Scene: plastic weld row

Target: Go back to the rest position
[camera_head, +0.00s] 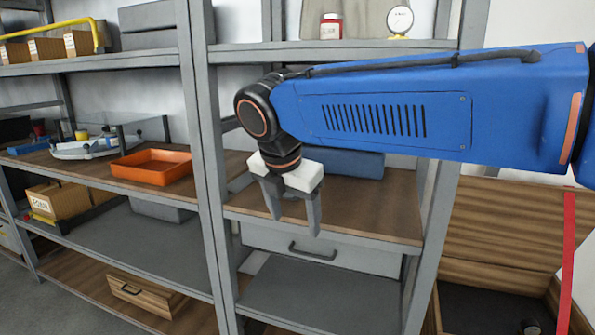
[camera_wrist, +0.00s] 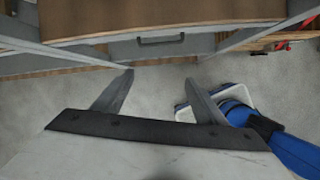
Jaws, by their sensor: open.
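My gripper (camera_head: 295,222) hangs from the end of my blue arm, with its fingers pointing down in front of the wooden shelf (camera_head: 385,215) of the right rack. The two grey fingers are apart, with nothing between them. In the wrist view my gripper (camera_wrist: 160,80) is also open and empty, with bare grey floor between its fingers. A drawer front (camera_head: 340,252) with a dark handle is below that shelf, lower than the fingers. The drawer handle (camera_wrist: 147,39) also shows in the wrist view, beyond the fingertips.
An orange tray (camera_head: 152,165) sits on the left rack's wooden shelf. A grey upright (camera_head: 203,150) separates the two racks. A blue box (camera_head: 345,162) lies behind my gripper. A red-lidded jar (camera_head: 331,26) and a gauge (camera_head: 400,21) stand on the shelf above. A wooden drawer (camera_head: 142,291) sits low left.

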